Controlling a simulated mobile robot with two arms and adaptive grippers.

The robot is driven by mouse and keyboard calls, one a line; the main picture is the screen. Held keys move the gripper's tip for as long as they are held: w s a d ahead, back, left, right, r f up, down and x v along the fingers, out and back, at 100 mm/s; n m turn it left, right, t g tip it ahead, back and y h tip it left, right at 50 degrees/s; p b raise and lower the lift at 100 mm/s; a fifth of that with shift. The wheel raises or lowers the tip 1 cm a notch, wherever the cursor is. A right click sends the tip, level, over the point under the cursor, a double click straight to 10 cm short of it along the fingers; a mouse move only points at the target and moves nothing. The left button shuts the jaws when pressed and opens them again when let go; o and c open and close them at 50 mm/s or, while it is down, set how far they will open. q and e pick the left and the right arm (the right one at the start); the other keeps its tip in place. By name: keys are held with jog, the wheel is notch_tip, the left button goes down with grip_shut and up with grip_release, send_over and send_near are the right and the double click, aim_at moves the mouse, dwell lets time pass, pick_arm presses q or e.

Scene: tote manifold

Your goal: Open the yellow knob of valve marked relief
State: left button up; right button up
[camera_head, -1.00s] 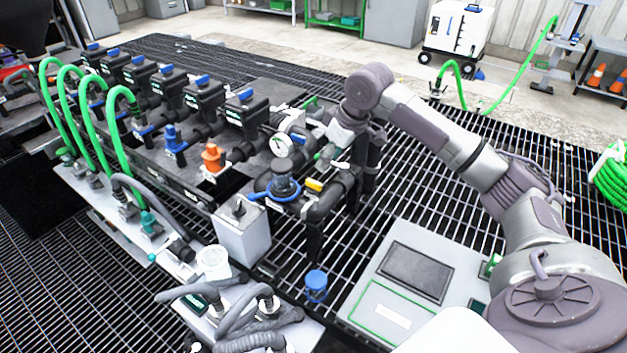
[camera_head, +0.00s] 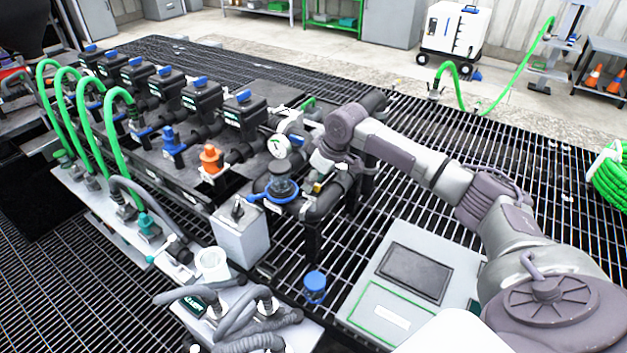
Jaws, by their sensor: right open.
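The yellow knob (camera_head: 317,187) sits on the black pipe at the right end of the manifold. Only a small part of it shows, as my right gripper covers most of it. My right gripper (camera_head: 322,172) is at the knob from above and behind, its wrist bent down. Its fingers are small here, and I cannot tell whether they touch the knob. It is open. No marking reading relief can be made out. My left gripper is not in view.
Several black valves with blue knobs run off to the upper left, with green hoses (camera_head: 122,150). A grey panel box (camera_head: 411,285) stands in front at the right.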

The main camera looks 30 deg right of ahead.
jog(key=shift+w+f, duration=0.1)
jog(key=shift+f, duration=0.15)
grip_shut()
